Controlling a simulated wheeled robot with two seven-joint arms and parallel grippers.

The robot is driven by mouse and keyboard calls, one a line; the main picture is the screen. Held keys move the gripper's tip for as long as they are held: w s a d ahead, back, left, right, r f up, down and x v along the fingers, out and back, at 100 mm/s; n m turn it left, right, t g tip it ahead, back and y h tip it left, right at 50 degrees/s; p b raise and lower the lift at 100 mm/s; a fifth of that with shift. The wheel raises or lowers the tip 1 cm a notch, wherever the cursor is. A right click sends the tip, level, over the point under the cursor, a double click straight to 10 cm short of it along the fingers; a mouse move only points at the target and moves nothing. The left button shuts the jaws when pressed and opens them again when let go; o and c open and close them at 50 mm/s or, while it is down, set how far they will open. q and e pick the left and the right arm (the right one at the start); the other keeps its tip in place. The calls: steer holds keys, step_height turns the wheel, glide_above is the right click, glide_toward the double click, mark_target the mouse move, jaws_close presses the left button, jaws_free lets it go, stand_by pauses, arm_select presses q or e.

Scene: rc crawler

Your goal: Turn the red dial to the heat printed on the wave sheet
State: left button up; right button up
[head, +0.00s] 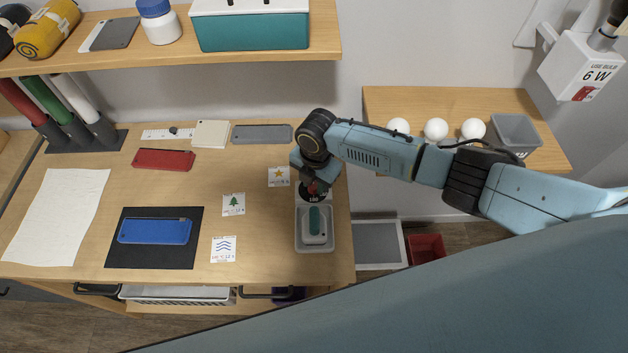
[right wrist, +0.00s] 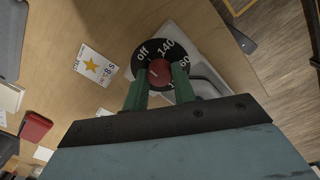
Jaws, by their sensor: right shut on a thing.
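The red dial (right wrist: 160,73) sits on a black disc (right wrist: 146,53) printed with "off", "140" and a partly hidden number. My right gripper (right wrist: 160,88) has its two green fingers on either side of the knob, shut on it. A pale mark on the knob seems to lie toward "off", but it is too small to be sure. In the head view my right gripper (head: 314,187) covers most of the dial at the back of the pale press unit (head: 301,243). The wave sheet (head: 223,249) lies left of the unit; its print is too small to read surely. My left gripper is out of view.
A star sheet (head: 278,177) and a tree sheet (head: 233,204) lie nearby. A blue case (head: 154,231) lies on a black mat (head: 120,261). A red case (head: 163,159) lies farther back. White bulbs (head: 436,129) stand on a side shelf beyond my right arm.

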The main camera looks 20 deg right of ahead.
steer(key=shift+c, duration=0.3)
steer(key=m+p, duration=0.2)
steer(key=shift+r+m, duration=0.15)
steer(key=shift+m, duration=0.25)
steer(key=m+p, duration=0.1)
steer(key=m, duration=0.1)
steer(key=shift+m, duration=0.4)
steer(key=m, duration=0.2)
steer(key=shift+m+p, duration=0.3)
steer(key=shift+m, duration=1.7)
steer(key=o, duration=1)
